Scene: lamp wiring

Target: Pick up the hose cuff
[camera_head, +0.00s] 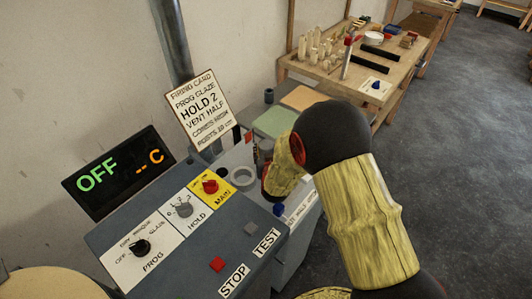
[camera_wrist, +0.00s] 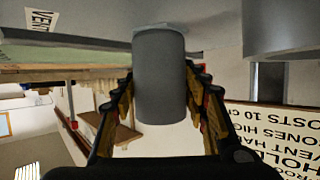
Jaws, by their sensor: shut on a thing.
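The hose cuff is a plain grey cylinder (camera_wrist: 160,75) in the wrist view. It sits between the two dark fingers of my gripper (camera_wrist: 160,85), which are shut on it from both sides. Its upper end in that view meets or lies close to a grey surface; I cannot tell whether they touch. In the head view my gripper (camera_head: 262,150) is at the back of the grey kiln control cabinet, mostly hidden behind my own yellow-and-black arm. A small grey part beside it may be the cuff, but it is too small to be sure.
The grey control cabinet (camera_head: 160,262) carries knobs, a display (camera_head: 118,172) and a white ring (camera_head: 243,178). A firing card (camera_head: 199,108) stands behind it, by a dark vertical pipe (camera_head: 172,40). A wooden workbench (camera_head: 400,70) with several items is farther back. Open floor lies right.

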